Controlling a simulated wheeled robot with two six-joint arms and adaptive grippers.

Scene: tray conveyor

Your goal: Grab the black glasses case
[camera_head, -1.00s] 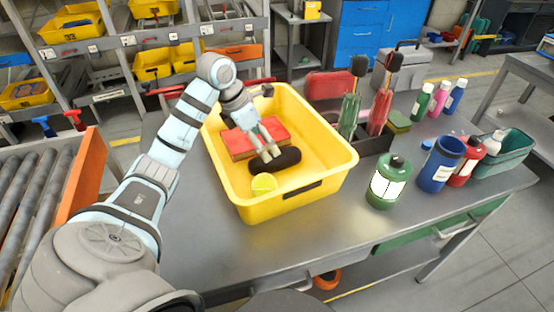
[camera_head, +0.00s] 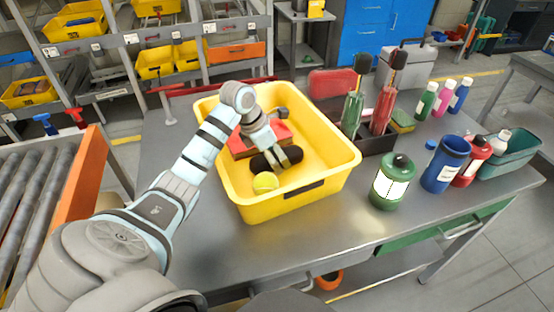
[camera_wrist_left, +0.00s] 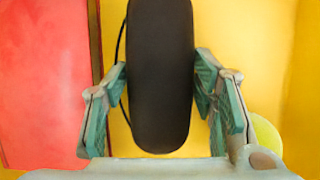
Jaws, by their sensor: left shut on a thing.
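The black glasses case (camera_head: 258,163) lies in the yellow tray (camera_head: 338,168), between a red box and a tennis ball. It also shows in the left wrist view as a dark, rounded long shape (camera_wrist_left: 160,75). My left gripper (camera_head: 280,163) reaches down into the tray. In the left wrist view its two fingers (camera_wrist_left: 160,92) are on either side of the case, shut on it. The case appears low in the tray; whether it touches the floor is hard to tell. My right gripper is not in view.
The red box (camera_head: 240,147) lies behind the case and the tennis ball (camera_head: 266,181) in front of it, both in the tray.

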